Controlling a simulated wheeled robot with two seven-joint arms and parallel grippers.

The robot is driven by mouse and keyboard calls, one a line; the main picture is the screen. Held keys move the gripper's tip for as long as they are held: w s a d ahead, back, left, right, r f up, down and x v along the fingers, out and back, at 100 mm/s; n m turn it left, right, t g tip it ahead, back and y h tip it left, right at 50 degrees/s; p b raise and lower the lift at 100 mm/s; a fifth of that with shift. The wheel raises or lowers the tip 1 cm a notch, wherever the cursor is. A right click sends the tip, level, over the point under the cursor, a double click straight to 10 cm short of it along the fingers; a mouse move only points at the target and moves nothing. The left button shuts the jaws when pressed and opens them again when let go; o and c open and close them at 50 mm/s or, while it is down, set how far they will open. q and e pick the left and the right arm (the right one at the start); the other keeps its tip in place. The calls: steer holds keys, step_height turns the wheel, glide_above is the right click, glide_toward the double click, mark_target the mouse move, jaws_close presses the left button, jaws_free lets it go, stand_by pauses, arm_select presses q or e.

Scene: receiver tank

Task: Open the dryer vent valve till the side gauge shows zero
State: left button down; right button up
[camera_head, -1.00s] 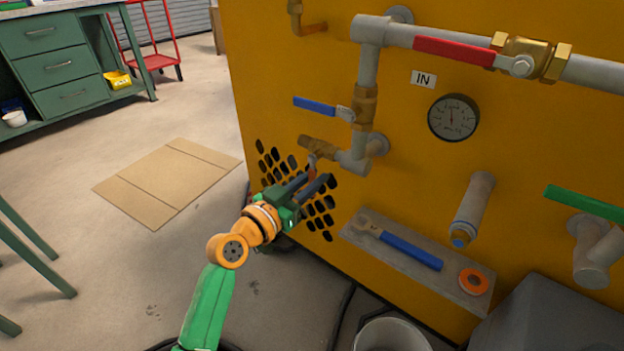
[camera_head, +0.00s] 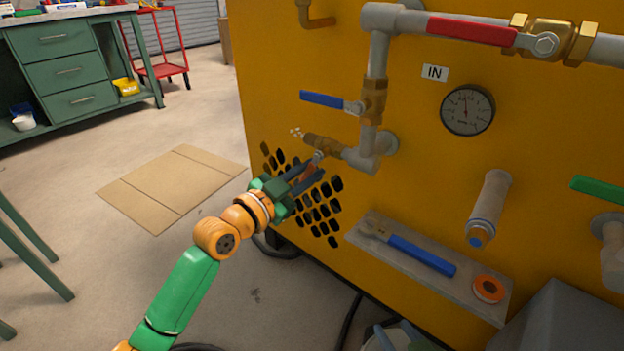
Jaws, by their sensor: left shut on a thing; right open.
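A small brass valve (camera_head: 324,145) sticks out to the left from the grey pipe elbow. Small white specks show in the air at its open end. My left gripper (camera_head: 309,172) is shut on the valve's small reddish lever (camera_head: 307,174), which hangs below the body and is mostly hidden by the fingers. The round side gauge (camera_head: 467,109) has its needle pointing about straight up; its numbers are too small to read.
A blue lever (camera_head: 322,99), a red lever (camera_head: 470,32) and a green lever (camera_head: 599,190) sit on nearby pipes. A grey shelf (camera_head: 374,245) below holds a blue-handled wrench (camera_head: 421,255) and an orange roll (camera_head: 488,289). Cardboard (camera_head: 170,187) lies on the floor.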

arm_select(q)
steer(key=shift+w+a+r+m, duration=0.2)
steer(key=shift+a+m, duration=0.1)
steer(key=shift+m, duration=0.6)
arm_select(e)
steer(key=shift+w+a+r+t+y, duration=0.2)
steer(key=shift+w+r+t, duration=0.25)
steer(key=shift+r, duration=0.25)
steer(key=shift+w+a+r+t+y, duration=0.1)
steer(key=shift+w+a+r+t, duration=0.05)
steer(key=shift+w+r+t, duration=0.4)
steer(key=shift+w+a+r+t+y, duration=0.1)
steer(key=shift+w+a+r+t, duration=0.2)
steer(key=shift+r, duration=0.5)
steer(key=shift+d, duration=0.1)
arm_select(q)
steer(key=c, duration=0.8)
jaws_free()
